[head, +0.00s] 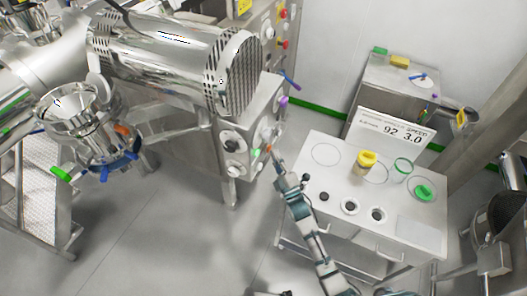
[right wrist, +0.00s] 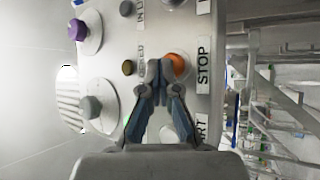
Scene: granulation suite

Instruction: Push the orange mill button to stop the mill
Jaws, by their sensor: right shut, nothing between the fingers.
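The orange mill button (right wrist: 178,66) sits on the steel control panel beside a STOP label (right wrist: 203,62) in the right wrist view. In the head view the orange button (head: 268,148) is a small spot on the panel's face. My right gripper (right wrist: 160,70) is shut and empty, its tips in front of the panel and overlapping the button's left edge in the picture. I cannot tell whether they touch it. In the head view the right gripper (head: 272,157) reaches up to the panel, close to the button. My left gripper is not in view.
A purple knob (right wrist: 77,30), a grey knob (right wrist: 90,106) and a dark small button (right wrist: 129,67) are on the same panel. A green button (head: 255,152) is left of the orange one. A steel cart (head: 420,237) with a yellow-lidded jar (head: 366,161) stands right of my arm.

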